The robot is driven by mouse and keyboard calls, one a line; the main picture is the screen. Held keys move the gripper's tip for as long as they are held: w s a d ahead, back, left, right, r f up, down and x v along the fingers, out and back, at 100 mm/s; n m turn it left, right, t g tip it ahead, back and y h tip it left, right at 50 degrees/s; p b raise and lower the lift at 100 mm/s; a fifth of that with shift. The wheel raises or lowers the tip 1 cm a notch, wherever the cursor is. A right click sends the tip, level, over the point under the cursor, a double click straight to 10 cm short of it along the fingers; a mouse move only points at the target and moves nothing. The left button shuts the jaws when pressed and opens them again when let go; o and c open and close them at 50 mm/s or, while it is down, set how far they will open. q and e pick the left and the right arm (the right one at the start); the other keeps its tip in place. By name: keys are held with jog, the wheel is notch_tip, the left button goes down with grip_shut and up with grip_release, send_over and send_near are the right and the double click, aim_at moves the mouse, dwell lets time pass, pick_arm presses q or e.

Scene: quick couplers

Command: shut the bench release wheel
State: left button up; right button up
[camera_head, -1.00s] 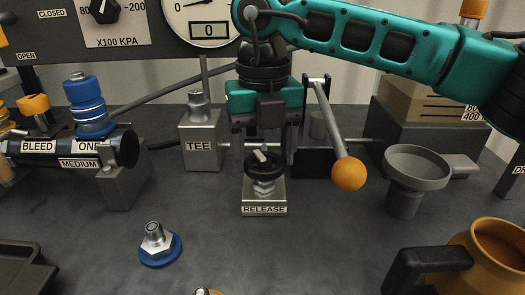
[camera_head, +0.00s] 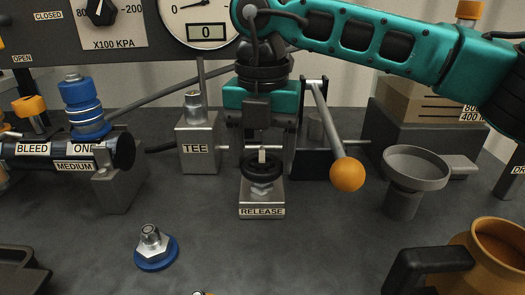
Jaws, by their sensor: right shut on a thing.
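The release wheel (camera_head: 262,171) is a small black handwheel with a pale mark on top. It sits on a grey metal block with a RELEASE label (camera_head: 262,211) at the middle of the bench in the head view. My right gripper (camera_head: 262,158) comes down from above, its fingers at either side of the wheel, and is shut on it. The gripper body partly hides what is behind, and the fingertip contact is hard to see. The pale mark now points nearly straight along the view. My left gripper is not in view.
The TEE block (camera_head: 198,147) stands left of the wheel. A lever with an orange ball (camera_head: 347,175) and a grey funnel cup (camera_head: 416,167) stand to the right. A blue-ringed fitting (camera_head: 155,252) and an orange jug (camera_head: 499,255) are in front. The gauge (camera_head: 207,12) reads 0.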

aim_at(263, 161)
jog(key=o, duration=1)
jog(key=shift+o, duration=0.2)
notch_tip(263, 161, up, 13)
jog(key=p, duration=0.3)
jog(key=shift+s, duration=0.1)
